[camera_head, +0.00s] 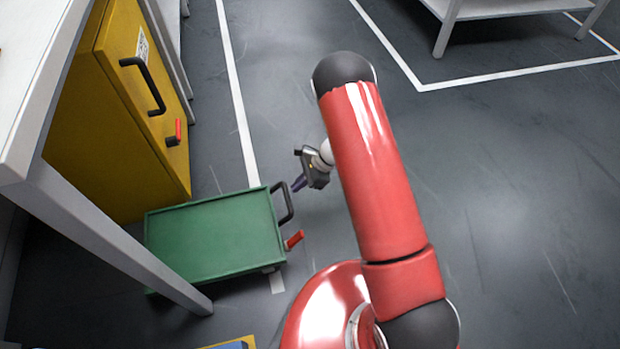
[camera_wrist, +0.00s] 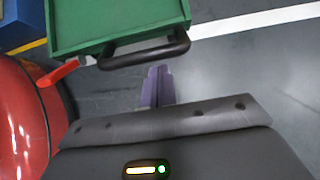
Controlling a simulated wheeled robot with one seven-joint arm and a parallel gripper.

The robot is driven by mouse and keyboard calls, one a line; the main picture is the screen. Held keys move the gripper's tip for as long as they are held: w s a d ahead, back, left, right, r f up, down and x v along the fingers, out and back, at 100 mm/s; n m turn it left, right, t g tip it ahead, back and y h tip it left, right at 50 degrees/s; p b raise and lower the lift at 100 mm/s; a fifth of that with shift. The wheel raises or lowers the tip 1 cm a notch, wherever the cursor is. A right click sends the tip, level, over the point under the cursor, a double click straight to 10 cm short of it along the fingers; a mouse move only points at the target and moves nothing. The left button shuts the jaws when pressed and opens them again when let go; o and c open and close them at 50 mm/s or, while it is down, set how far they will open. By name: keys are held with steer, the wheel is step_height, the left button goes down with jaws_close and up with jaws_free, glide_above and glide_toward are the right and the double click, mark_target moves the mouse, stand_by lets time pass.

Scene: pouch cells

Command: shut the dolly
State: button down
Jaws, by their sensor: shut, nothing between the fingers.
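The green dolly (camera_head: 215,240) is a low, flat-topped cart on the floor, partly behind a white table leg. Its dark bar handle (camera_head: 286,205) is on its right end, with a red lever (camera_head: 294,240) beside it. In the wrist view the dolly (camera_wrist: 115,18) is at the top, with the handle (camera_wrist: 145,54) and red lever (camera_wrist: 60,73) on its near side. My gripper (camera_head: 298,184) is shut and empty, just right of the handle. Its purple fingers (camera_wrist: 157,85) point toward the handle in the wrist view; whether they touch it I cannot tell.
A yellow cabinet (camera_head: 110,130) with a dark handle and red lever stands behind the dolly. A white table (camera_head: 35,80) with a leg is at the left. A blue thing (camera_wrist: 20,20) is at upper left in the wrist view. Floor to the right is clear.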

steer(key=shift+s+a, duration=0.1)
steer(key=shift+a, duration=0.2)
steer(key=s+a, duration=0.2)
steer(key=a, duration=0.8)
steer(key=s+a+b, duration=0.1)
steer(key=s+a, duration=0.2)
steer(key=a, duration=0.8)
steer(key=s+a+b, duration=0.1)
steer(key=s+a, duration=0.1)
steer(key=a, duration=0.9)
steer(key=shift+s+a, duration=0.25)
steer(key=shift+s, duration=0.15)
steer(key=shift+w+d+r, duration=0.1)
steer(key=shift+d, duration=0.15)
steer(key=d, duration=0.2)
steer(key=w+d, duration=0.1)
steer(key=shift+r, duration=0.3)
steer(key=p+v, duration=0.2)
steer(key=v, duration=0.8)
steer(key=shift+d, duration=0.4)
